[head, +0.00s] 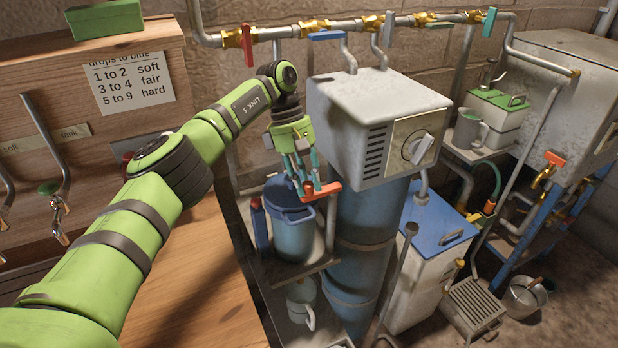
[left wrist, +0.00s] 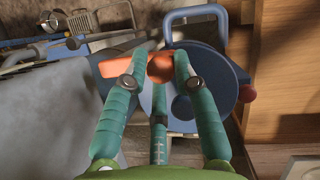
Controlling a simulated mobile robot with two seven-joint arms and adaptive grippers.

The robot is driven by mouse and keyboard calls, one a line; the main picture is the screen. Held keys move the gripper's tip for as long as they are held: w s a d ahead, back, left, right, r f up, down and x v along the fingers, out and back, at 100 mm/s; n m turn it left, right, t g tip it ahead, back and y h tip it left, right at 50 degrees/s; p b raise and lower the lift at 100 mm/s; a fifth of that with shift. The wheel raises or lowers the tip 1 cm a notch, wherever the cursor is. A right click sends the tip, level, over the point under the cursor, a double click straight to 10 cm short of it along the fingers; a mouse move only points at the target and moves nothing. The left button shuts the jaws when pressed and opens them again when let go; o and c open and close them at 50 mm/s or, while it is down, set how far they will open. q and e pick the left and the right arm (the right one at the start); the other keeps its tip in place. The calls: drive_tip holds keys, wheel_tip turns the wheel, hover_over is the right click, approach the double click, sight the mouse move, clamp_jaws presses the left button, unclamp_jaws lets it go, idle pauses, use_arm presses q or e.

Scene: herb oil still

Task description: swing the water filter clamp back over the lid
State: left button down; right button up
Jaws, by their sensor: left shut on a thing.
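The water filter (head: 294,238) is a blue-grey canister with a dark blue lid (head: 280,192) on a small metal shelf. The lid shows in the left wrist view (left wrist: 222,75) with a raised blue loop handle. An orange clamp (head: 324,192) is at the lid's right edge in the head view. In the left wrist view the orange clamp (left wrist: 110,67) sticks out left past the lid's edge. My left gripper (head: 307,188) is shut on the clamp, its teal fingers around the orange end (left wrist: 160,68). The fingers hide part of the lid. My right gripper is not in view.
A grey box with a dial (head: 365,115) on a blue column stands close right of the filter. A wooden cabinet (head: 90,130) and counter (head: 190,290) are left. Pipes with coloured valves (head: 330,30) run along the wall. A mug (head: 300,302) is below the filter.

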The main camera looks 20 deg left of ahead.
use_arm(q)
drive_tip(key=shift+a+f, duration=0.15)
drive_tip(key=shift+a, duration=0.05)
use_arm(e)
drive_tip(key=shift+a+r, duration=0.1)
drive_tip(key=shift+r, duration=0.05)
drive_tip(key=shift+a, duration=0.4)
use_arm(q)
drive_tip(key=c, duration=1.1)
unclamp_jaws()
drive_tip(key=shift+a, duration=0.1)
drive_tip(key=shift+o, duration=0.2)
drive_tip(key=shift+a, duration=0.15)
